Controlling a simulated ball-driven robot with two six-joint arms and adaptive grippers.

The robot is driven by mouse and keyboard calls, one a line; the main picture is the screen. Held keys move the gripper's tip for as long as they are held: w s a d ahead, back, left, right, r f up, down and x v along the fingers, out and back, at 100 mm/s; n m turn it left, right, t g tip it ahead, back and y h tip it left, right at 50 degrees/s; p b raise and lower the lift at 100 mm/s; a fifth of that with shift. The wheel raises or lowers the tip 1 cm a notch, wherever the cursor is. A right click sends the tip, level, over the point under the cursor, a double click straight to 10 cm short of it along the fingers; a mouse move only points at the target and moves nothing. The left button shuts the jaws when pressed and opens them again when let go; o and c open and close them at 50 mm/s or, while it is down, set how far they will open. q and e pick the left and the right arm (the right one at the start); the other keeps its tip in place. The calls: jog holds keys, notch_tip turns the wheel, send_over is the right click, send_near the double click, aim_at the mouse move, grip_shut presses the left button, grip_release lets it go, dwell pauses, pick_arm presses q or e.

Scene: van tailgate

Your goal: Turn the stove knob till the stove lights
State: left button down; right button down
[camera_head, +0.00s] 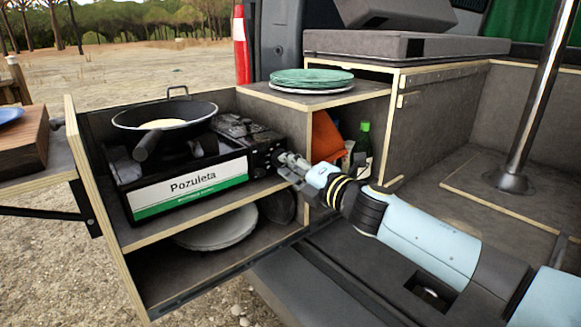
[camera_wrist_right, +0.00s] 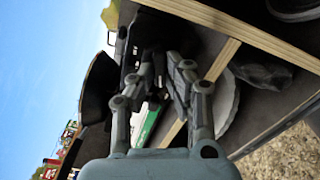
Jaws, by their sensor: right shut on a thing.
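The portable stove (camera_head: 190,182), with a white and green "Pozuleta" front, sits on the upper shelf of the pull-out kitchen unit. A dark frying pan (camera_head: 137,116) with something pale in it stands on the stove. My right gripper (camera_head: 280,157) reaches in from the right to the stove's right end, where the knob is. In the right wrist view its fingers (camera_wrist_right: 162,82) are close together against the dark control panel, shut on the knob, which they mostly hide. No flame can be made out under the pan. My left gripper is not in view.
Green plates (camera_head: 312,78) are stacked on the counter right of the stove. A green bottle (camera_head: 361,140) and an orange item (camera_head: 325,137) stand in the cubby beside my right arm. Pale plates (camera_head: 216,228) lie on the lower shelf. A metal pole (camera_head: 537,90) stands at right.

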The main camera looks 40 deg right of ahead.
jog(key=shift+f+n, duration=0.2)
jog(key=shift+n, duration=0.9)
jog(key=c, duration=1.3)
grip_release()
jog(key=shift+c, duration=0.2)
jog(key=shift+r, duration=0.1)
